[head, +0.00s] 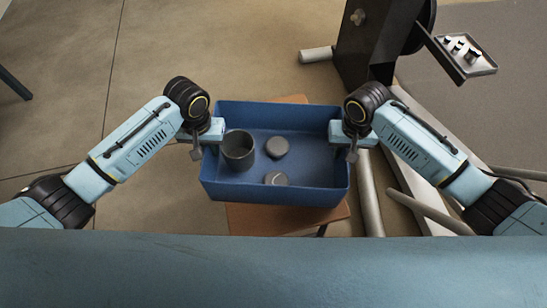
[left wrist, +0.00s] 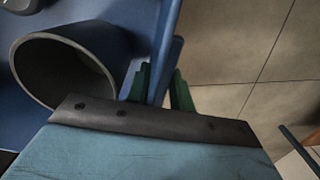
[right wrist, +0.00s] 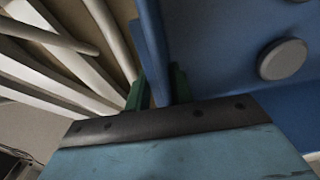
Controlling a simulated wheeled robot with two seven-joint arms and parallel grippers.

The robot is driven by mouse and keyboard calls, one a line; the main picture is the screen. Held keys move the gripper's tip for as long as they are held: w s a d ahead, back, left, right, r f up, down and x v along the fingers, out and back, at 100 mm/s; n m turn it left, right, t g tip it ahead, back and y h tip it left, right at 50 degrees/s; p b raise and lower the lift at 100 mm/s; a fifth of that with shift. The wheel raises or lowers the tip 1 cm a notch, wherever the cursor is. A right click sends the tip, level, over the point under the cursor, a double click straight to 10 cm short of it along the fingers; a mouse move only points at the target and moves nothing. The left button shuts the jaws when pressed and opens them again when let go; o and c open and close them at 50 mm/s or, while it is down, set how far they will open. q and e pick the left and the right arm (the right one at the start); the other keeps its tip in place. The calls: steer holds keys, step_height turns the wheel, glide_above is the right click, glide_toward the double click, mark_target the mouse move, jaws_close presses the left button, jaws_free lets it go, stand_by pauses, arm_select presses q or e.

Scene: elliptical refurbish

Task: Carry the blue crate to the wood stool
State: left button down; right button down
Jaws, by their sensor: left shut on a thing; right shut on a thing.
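The blue crate (head: 300,190) is held between my two grippers, in front of me in the head view. It holds a dark grey cup (head: 238,150) at its left and two small grey round objects (head: 277,147). My left gripper (head: 197,150) is shut on the crate's left wall; its fingers (left wrist: 160,88) pinch the rim in the left wrist view. My right gripper (head: 352,152) is shut on the right wall; its fingers (right wrist: 160,88) pinch it in the right wrist view. The wood stool (head: 285,218) shows below the crate, mostly hidden by it; contact cannot be told.
A dark machine frame (head: 365,45) with a small tray (head: 465,62) of parts stands behind at the right. Pale bars (head: 370,195) lie right of the stool. Tiled floor (head: 140,60) at the left is clear, except a dark leg (head: 14,84) at the far left edge.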

arm_select(q)
steer(key=shift+f, duration=0.3)
arm_select(e)
steer(key=shift+f, duration=0.35)
arm_select(q)
steer(key=c, duration=1.2)
jaws_free()
steer(key=shift+c, duration=0.2)
arm_select(e)
steer(key=c, duration=1.2)
jaws_free()
steer(key=shift+r, duration=0.1)
steer(key=shift+c, duration=0.2)
arm_select(q)
steer(key=shift+r, duration=0.1)
arm_select(e)
steer(key=shift+r, duration=0.2)
arm_select(q)
step_height(320, 180, up, 12)
arm_select(e)
step_height(320, 180, up, 12)
steer(key=shift+f, duration=0.15)
